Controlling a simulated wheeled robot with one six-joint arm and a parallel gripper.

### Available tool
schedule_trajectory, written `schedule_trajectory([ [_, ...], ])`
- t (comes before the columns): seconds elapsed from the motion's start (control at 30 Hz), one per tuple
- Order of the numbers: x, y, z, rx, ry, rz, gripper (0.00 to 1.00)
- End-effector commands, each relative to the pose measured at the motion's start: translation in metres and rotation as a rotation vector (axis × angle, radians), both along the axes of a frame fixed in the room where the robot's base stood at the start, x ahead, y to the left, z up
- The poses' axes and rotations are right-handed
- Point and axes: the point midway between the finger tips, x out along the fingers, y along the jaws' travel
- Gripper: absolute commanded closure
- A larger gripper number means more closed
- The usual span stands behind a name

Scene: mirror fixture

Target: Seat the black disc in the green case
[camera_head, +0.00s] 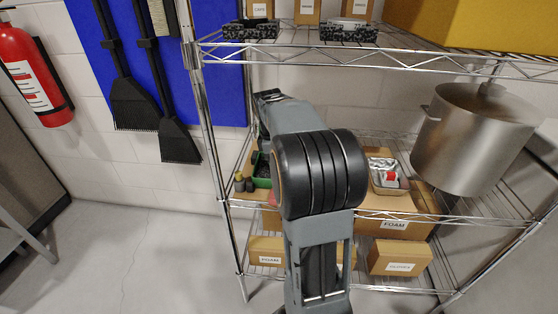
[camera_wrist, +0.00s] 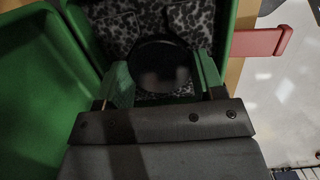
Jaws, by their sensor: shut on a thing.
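The green case (camera_wrist: 244,28) is open in the wrist view, lined with black-and-grey speckled foam (camera_wrist: 115,35). A green panel (camera_wrist: 38,95), seemingly its lid or other half, fills the left. The black disc (camera_wrist: 160,64) is between the green fingertips of my gripper (camera_wrist: 164,80). My gripper is shut on the disc, over the foam inside the case walls. I cannot tell whether the disc touches the foam, and any recess under it is hidden.
A red bar (camera_wrist: 262,42) sticks out from the case's right side. A foil-topped tray (camera_head: 388,178) and a large metal pot (camera_head: 470,140) are to the right. Wire shelves (camera_head: 300,58) lie above, with cardboard boxes (camera_head: 400,257) below.

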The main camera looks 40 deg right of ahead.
Motion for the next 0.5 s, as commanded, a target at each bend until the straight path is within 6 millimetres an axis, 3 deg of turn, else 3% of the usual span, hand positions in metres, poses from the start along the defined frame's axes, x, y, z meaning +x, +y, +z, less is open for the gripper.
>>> schedule_trajectory([
  [0.1,-0.0017,0.0007,-0.0093,0.007,0.014,0.0,0.63],
  [0.47,-0.0016,0.0006,-0.0123,0.008,0.016,-0.001,0.63],
  [0.5,-0.0017,0.0006,-0.0124,0.008,0.016,-0.001,0.33],
])
